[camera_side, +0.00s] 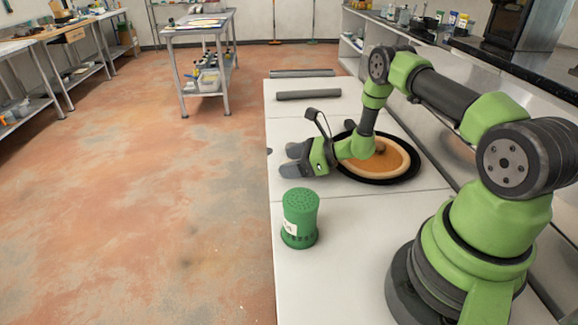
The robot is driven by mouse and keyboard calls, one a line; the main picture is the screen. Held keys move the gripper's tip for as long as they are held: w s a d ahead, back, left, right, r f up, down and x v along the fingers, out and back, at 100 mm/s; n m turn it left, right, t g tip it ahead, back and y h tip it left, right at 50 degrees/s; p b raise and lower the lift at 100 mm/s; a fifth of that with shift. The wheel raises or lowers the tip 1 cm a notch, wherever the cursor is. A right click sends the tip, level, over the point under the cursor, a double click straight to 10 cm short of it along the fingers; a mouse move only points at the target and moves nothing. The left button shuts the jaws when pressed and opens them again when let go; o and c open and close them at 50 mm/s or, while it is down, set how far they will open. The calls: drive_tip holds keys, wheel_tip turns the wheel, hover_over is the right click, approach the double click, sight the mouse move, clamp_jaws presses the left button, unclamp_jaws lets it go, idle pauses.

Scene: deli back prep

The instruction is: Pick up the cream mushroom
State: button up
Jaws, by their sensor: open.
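No cream mushroom can be made out for certain in the side view. A small brown lump (380,147) sits on the orange-brown topped round base, partly behind my arm, and I cannot tell what it is. The round base (402,160) has a pale rim and lies on a black round pan (413,176). My gripper (289,161) is open, left of the pan and low over the white counter, its dark fingers pointing left. I see nothing between the fingers. My wrist covers the pan's left part.
A green shaker (300,218) with a holed top stands on the white counter (345,245), in front of my gripper. Two dark grey bars (308,95) (302,73) lie at the back. The counter's left edge is close to my gripper.

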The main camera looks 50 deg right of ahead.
drive_tip(key=shift+c, duration=0.5)
drive_tip(key=c, duration=0.9)
